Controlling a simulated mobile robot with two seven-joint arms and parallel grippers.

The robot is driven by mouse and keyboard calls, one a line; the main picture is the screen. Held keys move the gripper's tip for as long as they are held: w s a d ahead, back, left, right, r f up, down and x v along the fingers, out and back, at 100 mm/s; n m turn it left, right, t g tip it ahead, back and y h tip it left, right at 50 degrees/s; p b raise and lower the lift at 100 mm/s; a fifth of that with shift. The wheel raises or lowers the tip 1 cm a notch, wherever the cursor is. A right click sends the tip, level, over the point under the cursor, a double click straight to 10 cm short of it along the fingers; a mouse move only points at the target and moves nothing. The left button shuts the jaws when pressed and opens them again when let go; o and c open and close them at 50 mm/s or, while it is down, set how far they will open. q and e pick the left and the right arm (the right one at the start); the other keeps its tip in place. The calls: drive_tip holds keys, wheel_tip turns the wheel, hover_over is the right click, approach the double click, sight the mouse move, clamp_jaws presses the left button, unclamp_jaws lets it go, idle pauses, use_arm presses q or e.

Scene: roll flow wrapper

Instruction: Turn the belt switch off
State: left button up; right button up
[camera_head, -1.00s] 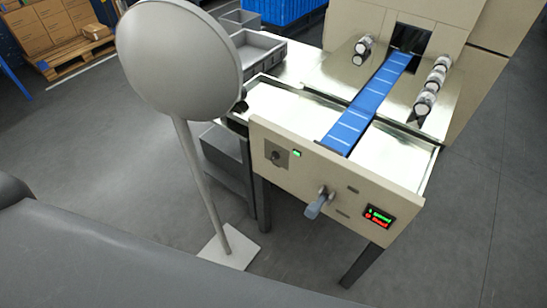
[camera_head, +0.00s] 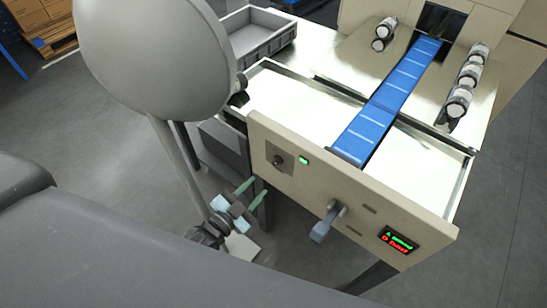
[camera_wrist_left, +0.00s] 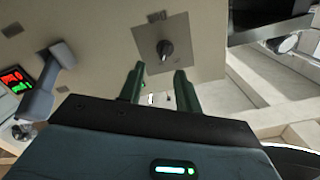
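The switch knob (camera_head: 278,160) is a small dark rotary knob on a grey square plate at the left of the machine's beige front panel. A lit green lamp (camera_head: 303,160) is beside it. In the left wrist view the knob (camera_wrist_left: 166,50) is just beyond my fingertips, roughly between them in line. My left gripper (camera_head: 260,186) is open, below and a little left of the knob in the head view. Its two green fingers (camera_wrist_left: 159,72) are apart with nothing held, and no contact with the knob shows. My right gripper is not in view.
A grey lever handle (camera_head: 322,228) and a lit red and green display (camera_head: 399,241) are on the panel to the right. A blue belt (camera_head: 385,105) runs behind the panel. A round grey disc on a pole (camera_head: 160,40) stands at the left.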

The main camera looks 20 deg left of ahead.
sight(275, 164)
use_arm(q)
drive_tip(key=x, duration=0.7)
drive_tip(key=shift+w+a+r, duration=0.15)
drive_tip(key=shift+w+r, duration=0.25)
drive_tip(key=shift+w, duration=0.45)
drive_tip(key=shift+w+d, duration=0.1)
drive_tip(key=shift+d, duration=0.1)
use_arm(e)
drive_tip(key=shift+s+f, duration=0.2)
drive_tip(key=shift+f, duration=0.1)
use_arm(q)
drive_tip(key=c, duration=0.6)
clamp_jaws()
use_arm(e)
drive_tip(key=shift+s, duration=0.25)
